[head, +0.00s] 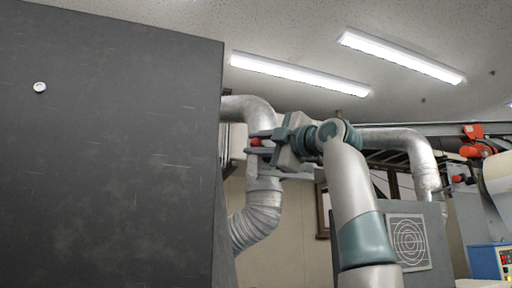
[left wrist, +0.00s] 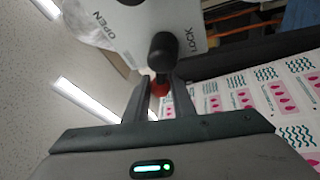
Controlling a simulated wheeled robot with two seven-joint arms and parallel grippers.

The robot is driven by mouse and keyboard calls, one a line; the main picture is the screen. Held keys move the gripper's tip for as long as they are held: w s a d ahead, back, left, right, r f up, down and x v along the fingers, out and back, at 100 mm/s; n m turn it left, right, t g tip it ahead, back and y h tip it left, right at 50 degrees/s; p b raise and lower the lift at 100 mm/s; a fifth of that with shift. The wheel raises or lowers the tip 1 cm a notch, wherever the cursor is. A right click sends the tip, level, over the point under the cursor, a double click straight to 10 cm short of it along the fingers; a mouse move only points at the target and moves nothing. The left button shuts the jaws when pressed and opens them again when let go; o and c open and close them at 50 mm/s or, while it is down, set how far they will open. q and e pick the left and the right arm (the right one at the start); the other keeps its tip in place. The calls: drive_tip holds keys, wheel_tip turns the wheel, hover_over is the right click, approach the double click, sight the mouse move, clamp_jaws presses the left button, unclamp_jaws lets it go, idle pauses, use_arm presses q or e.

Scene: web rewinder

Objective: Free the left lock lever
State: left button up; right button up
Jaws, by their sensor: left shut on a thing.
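The left lock lever has a black hub (left wrist: 162,48) and a red knob (left wrist: 158,86) in the left wrist view. It sits at a pale plate (left wrist: 145,22) printed OPEN on the left and LOCK on the right. The black part lies between the two words, closer to LOCK; its exact setting I cannot tell. My left gripper (left wrist: 155,92) is shut on the lever at its red knob, a finger on each side. In the head view the left gripper (head: 262,146) points left, with the red knob (head: 256,142) at its fingers. My right gripper is not in view.
A large dark panel (head: 110,150) fills the left of the head view, close to the left gripper. Silver ducts (head: 258,210) run behind the gripper. A printed web (left wrist: 235,105) with pink and teal marks lies right of the fingers in the wrist view.

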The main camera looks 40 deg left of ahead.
use_arm(q)
drive_tip(key=o, duration=1.1)
drive_tip(key=shift+c, duration=0.2)
drive_tip(key=shift+d, duration=0.1)
drive_tip(key=shift+d+f+b, duration=0.3)
drive_tip(key=shift+d+b, duration=0.1)
drive_tip(key=shift+d, duration=0.2)
drive_tip(key=b+v, duration=0.5)
drive_tip(key=v, duration=1.1)
drive_tip(key=shift+r, duration=0.1)
drive_tip(key=shift+c, duration=0.3)
